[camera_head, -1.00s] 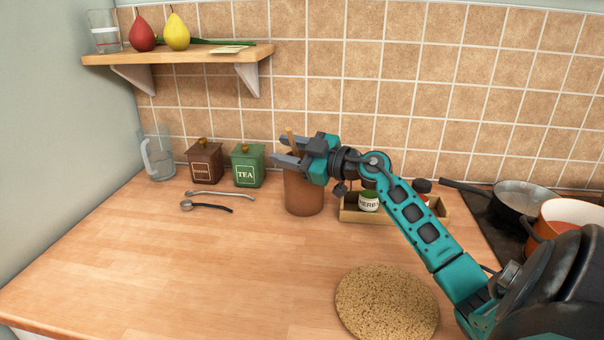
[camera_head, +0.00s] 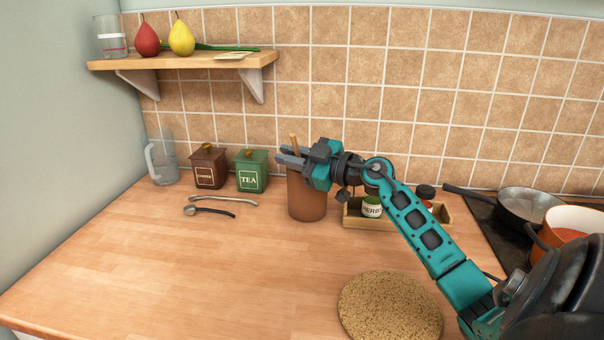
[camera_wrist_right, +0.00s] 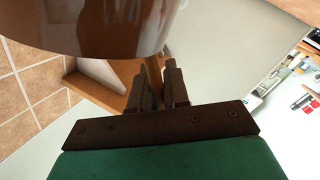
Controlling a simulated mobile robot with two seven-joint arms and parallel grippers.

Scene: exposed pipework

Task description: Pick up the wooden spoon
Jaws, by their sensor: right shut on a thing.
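The wooden spoon's handle (camera_head: 293,140) sticks up out of a brown pot (camera_head: 307,200) on the counter near the tiled wall. The rest of the spoon is hidden inside the pot. My right gripper (camera_head: 287,154) is at the pot's rim, shut on the handle. In the right wrist view the fingers (camera_wrist_right: 160,88) close around the wooden handle (camera_wrist_right: 153,72), with the brown pot (camera_wrist_right: 90,30) filling the top left. My left gripper is not in view.
Behind my right arm is a wooden tray (camera_head: 356,217) with jars. A coffee tin (camera_head: 208,168), a green tea tin (camera_head: 251,172) and a glass jug (camera_head: 161,160) stand left. Metal utensils (camera_head: 210,211) lie in front. A round cork mat (camera_head: 390,308) lies at front; the front-left counter is clear.

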